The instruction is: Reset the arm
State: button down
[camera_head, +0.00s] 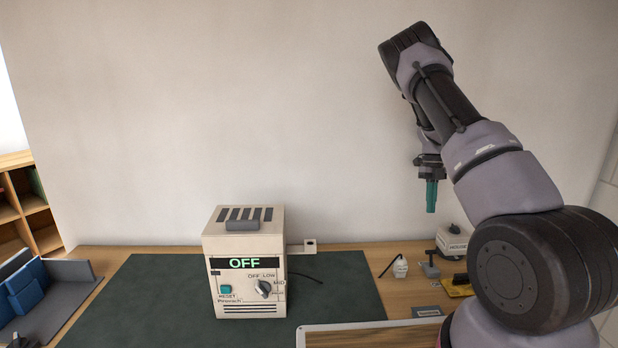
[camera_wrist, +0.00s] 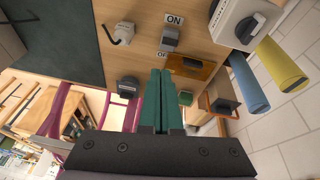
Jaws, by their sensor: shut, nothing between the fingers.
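My gripper (camera_head: 431,196) hangs from my raised arm at the right in the head view, with its teal fingers pointing down. It is above the right side of the wooden table (camera_head: 345,262), apart from everything there. In the wrist view my gripper (camera_wrist: 161,72) shows its two teal fingers side by side, shut with nothing between them. My arm bends up and over from the lower right. It hides part of the table's right end.
A cream box (camera_head: 245,294) reading OFF, with a dial and teal button, stands on a dark green mat (camera_head: 342,285). A lever switch (camera_wrist: 169,40), a small white object (camera_head: 400,267) and a dial box (camera_head: 453,240) stand at the right. A blue organizer (camera_head: 28,287) is at the left.

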jog(key=s+a+r+n+t+y, duration=0.1)
jog(key=s+a+r+n+t, duration=0.1)
jog(key=s+a+r+n, duration=0.45)
jog(key=s+a+r+n+t+y, duration=0.1)
jog(key=r+n+t, duration=0.15)
jog(key=r, duration=0.75)
jog(key=s+a+r+n+t, duration=0.1)
jog(key=s+a+r+n, duration=0.3)
jog(key=r, duration=0.5)
jog(key=s+a+r+n+t, duration=0.2)
jog(key=s+a+r+n, duration=0.1)
jog(key=s+n, duration=0.5)
jog(key=s+a+r+n+t, duration=0.3)
jog(key=s+a+r+n, duration=0.1)
jog(key=s+n, duration=0.5)
jog(key=shift+s+a+r+n+h, duration=0.15)
jog(key=shift+s+r+n+h, duration=0.15)
jog(key=shift+s+r, duration=0.55)
jog(key=c, duration=1.5)
grip_release()
jog(key=shift+s+f, duration=0.1)
jog(key=shift+f, duration=0.05)
jog(key=shift+c, duration=0.2)
